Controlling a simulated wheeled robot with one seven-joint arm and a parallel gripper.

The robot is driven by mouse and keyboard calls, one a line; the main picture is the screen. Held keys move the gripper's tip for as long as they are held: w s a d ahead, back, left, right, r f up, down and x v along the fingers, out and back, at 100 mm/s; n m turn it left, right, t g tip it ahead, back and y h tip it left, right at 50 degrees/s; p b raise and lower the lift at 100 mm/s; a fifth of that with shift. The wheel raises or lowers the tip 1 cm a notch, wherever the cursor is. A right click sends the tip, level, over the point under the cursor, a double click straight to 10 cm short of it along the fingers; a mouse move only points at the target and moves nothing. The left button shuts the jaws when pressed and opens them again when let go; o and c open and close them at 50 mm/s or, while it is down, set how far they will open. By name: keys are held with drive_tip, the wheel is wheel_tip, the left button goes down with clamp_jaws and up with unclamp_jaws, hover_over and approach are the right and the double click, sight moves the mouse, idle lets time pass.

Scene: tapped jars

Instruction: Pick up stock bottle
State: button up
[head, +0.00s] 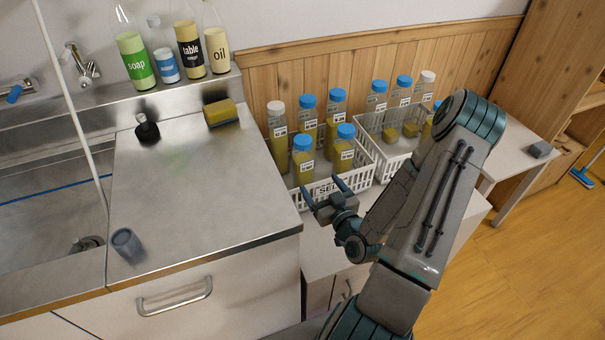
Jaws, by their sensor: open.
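Several clear bottles of yellow liquid with small white labels stand in two white baskets; the labels are too small to read, so I cannot tell which is the stock bottle. In the left basket (358,179), two blue-capped bottles stand in front, one at left (303,160) and one at right (344,150). Behind them are a white-capped bottle (278,128) and two more blue-capped ones (308,122) (335,122). The right basket (371,124) also holds bottles, partly hidden by my arm. My gripper (321,185) is open and empty at the left basket's front, near the front bottles.
A steel counter (190,190) with a grey cup (126,243), a dark small bottle (147,129) and a sponge (221,112) lies left. Soap (136,62) and other bottles stand on the ledge. A wooden panel (290,75) backs the baskets. Open floor (510,275) is at right.

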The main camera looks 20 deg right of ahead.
sight(303, 155)
drive_tip(key=w+b, duration=0.7)
drive_tip(key=b, duration=0.2)
drive_tip(key=shift+w+a, duration=0.15)
drive_tip(key=shift+w, duration=0.05)
drive_tip(key=shift+w+r, duration=0.15)
drive_tip(key=shift+w, duration=3)
drive_tip(key=shift+r, duration=0.1)
clamp_jaws()
